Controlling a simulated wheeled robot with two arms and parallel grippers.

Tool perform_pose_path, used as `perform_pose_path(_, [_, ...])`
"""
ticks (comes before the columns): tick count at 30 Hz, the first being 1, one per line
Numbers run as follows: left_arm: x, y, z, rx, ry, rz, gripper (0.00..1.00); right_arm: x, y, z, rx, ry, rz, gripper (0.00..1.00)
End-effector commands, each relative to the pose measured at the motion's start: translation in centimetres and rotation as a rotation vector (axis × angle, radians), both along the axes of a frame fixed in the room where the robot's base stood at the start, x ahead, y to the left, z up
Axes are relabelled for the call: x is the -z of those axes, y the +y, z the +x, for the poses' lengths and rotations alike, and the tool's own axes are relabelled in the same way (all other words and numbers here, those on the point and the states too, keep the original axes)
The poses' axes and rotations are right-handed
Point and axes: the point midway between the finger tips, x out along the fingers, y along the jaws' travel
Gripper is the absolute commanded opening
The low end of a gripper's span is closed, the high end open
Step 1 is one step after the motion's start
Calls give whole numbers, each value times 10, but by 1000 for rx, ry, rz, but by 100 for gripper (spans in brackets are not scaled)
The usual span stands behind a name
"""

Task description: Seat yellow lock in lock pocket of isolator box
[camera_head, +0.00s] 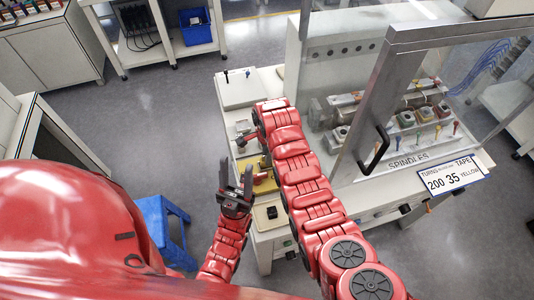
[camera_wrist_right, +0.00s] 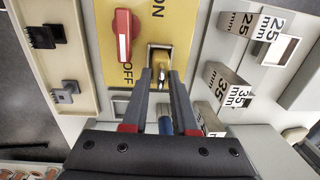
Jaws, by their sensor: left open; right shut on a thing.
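The isolator box shows in the right wrist view as a yellow panel (camera_wrist_right: 112,75) marked ON and OFF, with a red switch handle (camera_wrist_right: 123,35). The yellow lock (camera_wrist_right: 160,56) is at the tips of my right gripper (camera_wrist_right: 160,76), which is shut on it. It overlaps a pale-rimmed opening in the panel; I cannot tell how deep it sits. In the head view the box is a partly hidden yellow patch (camera_head: 265,182), and my right arm hides its gripper. My left gripper (camera_head: 238,182) is open and empty, left of the box.
Metal blocks marked 25 mm (camera_wrist_right: 262,28) and 35 mm (camera_wrist_right: 222,85) stand right of the panel. A beige tray (camera_wrist_right: 42,75) with dark parts lies left. The glass-fronted machine (camera_head: 380,110) stands right of my right arm. A blue stool (camera_head: 163,225) stands at lower left.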

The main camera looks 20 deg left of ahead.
Motion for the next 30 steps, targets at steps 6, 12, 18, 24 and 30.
perform_pose_path(6, [2,0,0,0,0,0,50,2,0,0,0,-1,1,0])
perform_pose_path(12, [3,0,0,0,0,0,50,2,0,1,1,-1,1,52])
perform_pose_path(18, [3,0,0,0,0,0,50,2,0,0,0,-1,1,57])
perform_pose_path(24, [1,0,0,0,0,0,50,-1,0,1,0,-1,1,57])
perform_pose_path(30, [11,0,0,0,0,0,50,-20,0,1,1,-6,3,57])
